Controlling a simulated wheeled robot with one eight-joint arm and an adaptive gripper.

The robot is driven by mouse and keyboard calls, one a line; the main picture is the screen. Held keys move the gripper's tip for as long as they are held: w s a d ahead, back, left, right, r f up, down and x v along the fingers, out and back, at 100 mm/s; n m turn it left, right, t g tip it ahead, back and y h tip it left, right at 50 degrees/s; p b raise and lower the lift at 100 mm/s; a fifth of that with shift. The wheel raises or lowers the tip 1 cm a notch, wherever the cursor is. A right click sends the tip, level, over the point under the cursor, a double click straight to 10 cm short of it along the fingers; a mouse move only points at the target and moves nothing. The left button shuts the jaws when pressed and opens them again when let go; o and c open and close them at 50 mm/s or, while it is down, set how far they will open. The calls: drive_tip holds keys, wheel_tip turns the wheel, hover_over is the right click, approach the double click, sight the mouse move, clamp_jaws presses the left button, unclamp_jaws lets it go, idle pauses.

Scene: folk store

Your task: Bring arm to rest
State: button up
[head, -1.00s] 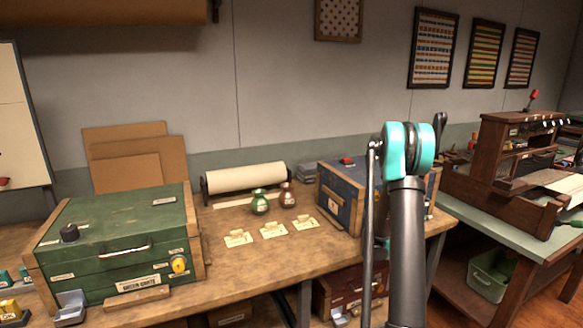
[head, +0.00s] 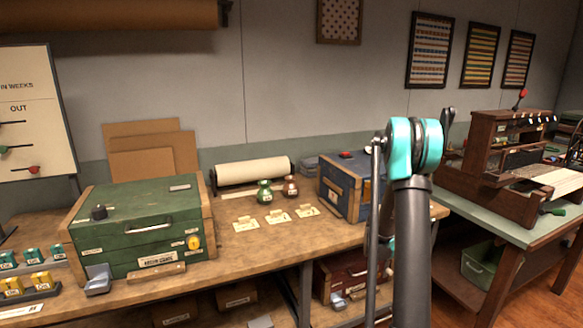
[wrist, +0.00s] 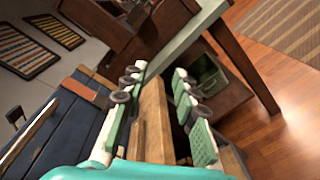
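My arm (head: 407,240) rises in front of the workbench in the head view, with its teal and black joint at the top. The arm hides most of my gripper there, with only small teal parts showing beside it. In the wrist view my gripper (wrist: 160,72) has its two pale green fingers spread apart.
A green chest (head: 135,228) stands on the workbench (head: 245,250) at left. Two small vases (head: 265,193), paper cards (head: 275,216) and a paper roll (head: 252,171) lie mid-bench. At right, a green-topped table (head: 520,227) bears a wooden cabinet (head: 505,150). Wooden floor (head: 545,300) is clear at lower right.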

drive_tip(key=s+a+f+m+y, duration=0.2)
drive_tip(key=s+a+y, duration=0.3)
drive_tip(key=s+a, duration=0.6)
drive_tip(key=s+a+f+m+g+y, duration=0.1)
drive_tip(key=s+a+f+m+y, duration=0.2)
drive_tip(key=s+a, duration=0.7)
drive_tip(key=s+a+f+m+g+y, duration=0.1)
drive_tip(key=s+a+f+m+y, duration=0.2)
drive_tip(key=s+a+m+y, duration=0.2)
drive_tip(key=s+a+y, duration=0.3)
drive_tip(key=s+a, duration=0.3)
drive_tip(key=s, duration=0.2)
drive_tip(key=shift+s+a+m, duration=0.3)
drive_tip(key=shift+s+a, duration=0.05)
